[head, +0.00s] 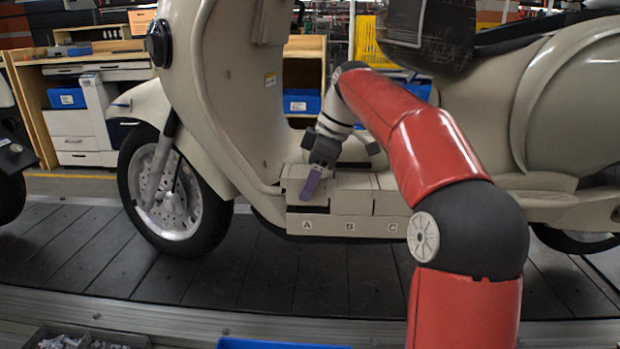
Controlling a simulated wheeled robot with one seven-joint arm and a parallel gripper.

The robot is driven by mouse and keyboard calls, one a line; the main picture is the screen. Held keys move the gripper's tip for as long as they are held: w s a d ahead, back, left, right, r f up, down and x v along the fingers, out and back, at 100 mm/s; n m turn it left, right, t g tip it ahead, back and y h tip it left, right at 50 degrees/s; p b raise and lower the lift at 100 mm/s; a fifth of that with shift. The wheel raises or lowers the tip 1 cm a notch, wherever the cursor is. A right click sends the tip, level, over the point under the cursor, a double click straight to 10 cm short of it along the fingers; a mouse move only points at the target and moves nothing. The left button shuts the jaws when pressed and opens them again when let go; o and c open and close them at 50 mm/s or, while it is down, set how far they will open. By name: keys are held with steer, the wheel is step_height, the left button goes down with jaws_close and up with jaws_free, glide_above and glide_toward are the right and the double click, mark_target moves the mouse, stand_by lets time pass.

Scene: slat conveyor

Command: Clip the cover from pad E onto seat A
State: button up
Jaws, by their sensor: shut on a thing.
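My gripper (319,164) is at the scooter's footboard, pointing down over the left end of a row of beige seats. Seat B (350,203) and seat C (391,204) are to the right, with my arm close to C. Pad E is not visible.
The cream scooter (228,105) stands on the dark slat conveyor (270,270). Its leg shield rises just left of my gripper. A grey bin of small parts (42,333) and a blue tray (280,344) are at the bottom edge. The slats in front of the seats are clear.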

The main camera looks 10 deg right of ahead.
steer(key=shift+f, duration=0.5)
stand_by(1.5)
